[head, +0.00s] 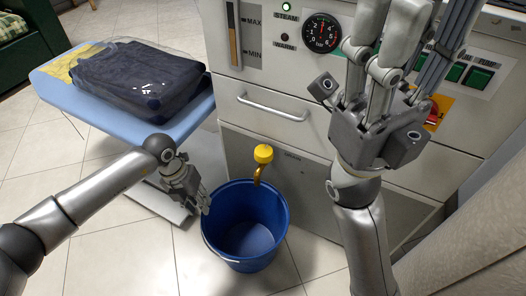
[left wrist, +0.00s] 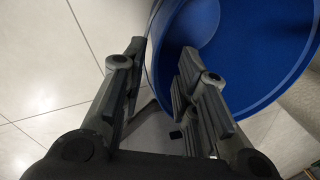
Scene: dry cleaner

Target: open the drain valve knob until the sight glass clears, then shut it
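The yellow drain valve knob (head: 263,153) sits on a brass spout low on the machine's front, above the blue bucket (head: 220,237). The sight glass (head: 234,38), beside the MAX and MIN marks, shows brown liquid or residue in its lower part.
A blue ironing board (head: 190,125) with dark folded clothing (head: 135,80) in clear wrap stands at the left. The machine has a drawer handle (head: 272,107), a gauge (head: 321,33) and a red switch on yellow (head: 436,112). The bucket stands on the tiled floor.

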